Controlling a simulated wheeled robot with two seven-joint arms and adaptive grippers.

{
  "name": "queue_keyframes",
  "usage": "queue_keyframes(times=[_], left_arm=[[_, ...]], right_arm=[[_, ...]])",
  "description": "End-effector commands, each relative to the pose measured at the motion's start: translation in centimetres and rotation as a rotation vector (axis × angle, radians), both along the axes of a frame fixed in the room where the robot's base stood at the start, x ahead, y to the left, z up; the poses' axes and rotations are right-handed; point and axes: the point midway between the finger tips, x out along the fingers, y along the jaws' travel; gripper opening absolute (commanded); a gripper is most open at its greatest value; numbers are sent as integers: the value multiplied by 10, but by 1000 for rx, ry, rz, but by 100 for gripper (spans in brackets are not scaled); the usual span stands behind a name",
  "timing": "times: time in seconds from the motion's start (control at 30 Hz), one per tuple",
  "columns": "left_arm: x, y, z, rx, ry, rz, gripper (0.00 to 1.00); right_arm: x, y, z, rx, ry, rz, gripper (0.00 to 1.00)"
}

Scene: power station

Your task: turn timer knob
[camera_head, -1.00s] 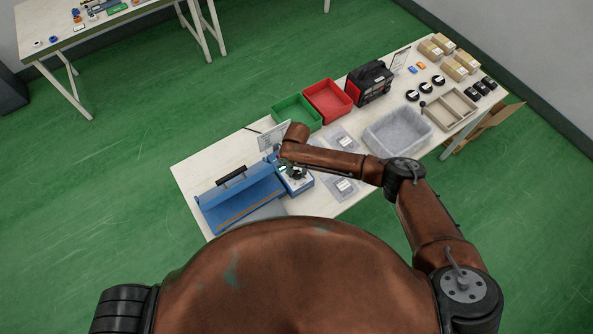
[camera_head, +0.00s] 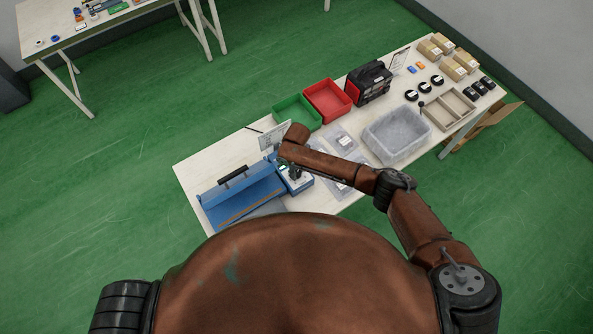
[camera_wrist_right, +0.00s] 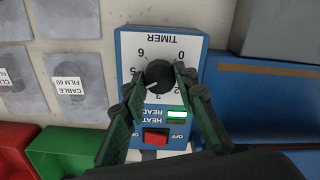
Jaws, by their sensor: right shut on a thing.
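The timer knob (camera_wrist_right: 160,75) is a black round knob on the white dial plate of a blue box (camera_wrist_right: 205,50), marked TIMER and upside down in the right wrist view. A white mark on the knob points to the lower left. My right gripper (camera_wrist_right: 158,82) is shut on the knob, one green-black finger on each side; the fingers hide some dial numbers. A red switch (camera_wrist_right: 155,137) and a lit green READY lamp (camera_wrist_right: 176,115) sit below the knob. In the head view my right gripper (camera_head: 294,170) is over the blue box (camera_head: 299,186), partly hidden by its arm. My left gripper is out of view.
A blue sealer with a black handle (camera_head: 233,177) stands left of the box. Bagged items (camera_head: 345,141) lie to its right. Green (camera_head: 296,112) and red (camera_head: 327,100) bins stand behind, and a clear tub (camera_head: 397,136) further right.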

Motion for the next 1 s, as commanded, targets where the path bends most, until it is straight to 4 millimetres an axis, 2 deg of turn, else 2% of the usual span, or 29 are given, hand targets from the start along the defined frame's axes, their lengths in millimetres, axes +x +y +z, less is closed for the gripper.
queue_keyframes(times=[1.0], left_arm=[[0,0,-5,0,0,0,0]], right_arm=[[-1,0,-1,0,1,966,2]])
